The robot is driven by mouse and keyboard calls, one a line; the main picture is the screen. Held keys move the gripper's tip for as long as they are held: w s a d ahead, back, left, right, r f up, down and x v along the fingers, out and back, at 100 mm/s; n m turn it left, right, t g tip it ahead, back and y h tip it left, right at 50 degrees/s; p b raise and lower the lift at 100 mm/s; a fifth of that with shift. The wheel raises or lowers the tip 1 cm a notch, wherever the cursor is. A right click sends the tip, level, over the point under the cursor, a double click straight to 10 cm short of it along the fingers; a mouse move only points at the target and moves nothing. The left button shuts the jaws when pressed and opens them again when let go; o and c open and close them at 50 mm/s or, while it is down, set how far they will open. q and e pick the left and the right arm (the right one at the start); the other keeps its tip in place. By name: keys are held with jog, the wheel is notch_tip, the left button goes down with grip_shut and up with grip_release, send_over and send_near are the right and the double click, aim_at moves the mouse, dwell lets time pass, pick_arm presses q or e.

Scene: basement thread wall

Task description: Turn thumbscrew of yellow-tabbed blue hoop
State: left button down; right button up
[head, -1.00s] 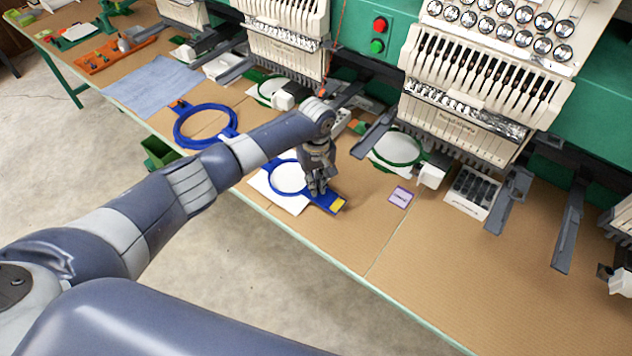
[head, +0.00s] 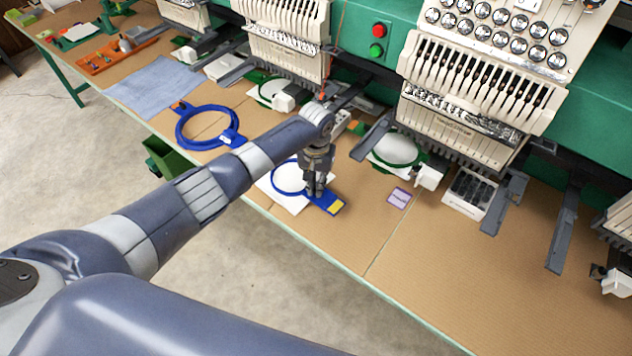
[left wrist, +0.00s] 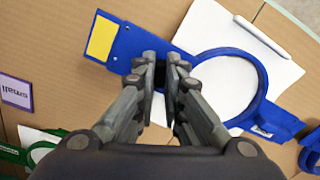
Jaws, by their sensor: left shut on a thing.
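The yellow-tabbed blue hoop (head: 276,189) lies on white fabric on the table, with its yellow tab (head: 336,207) toward the front right. It also shows in the left wrist view (left wrist: 262,92), its yellow tab (left wrist: 102,38) at upper left. My left gripper (head: 315,192) reaches down onto the hoop's bracket between ring and tab. In the left wrist view my left gripper (left wrist: 166,72) is shut on a small dark piece between its fingertips, where the thumbscrew sits; the fingers mostly hide it. My right gripper is not in view.
Another blue hoop (head: 178,130) with an orange tab lies to the left. A green hoop (head: 421,158) sits under the machine on the right. A purple-edged card (head: 398,198) lies nearby. A green bin (head: 170,158) stands beside the table.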

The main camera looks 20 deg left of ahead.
pick_arm(q)
jog(key=m, duration=0.4)
jog(key=shift+m, duration=0.3)
jog(key=m, duration=1)
jog(key=shift+m, duration=2.4)
jog(key=c, duration=1.7)
grip_release()
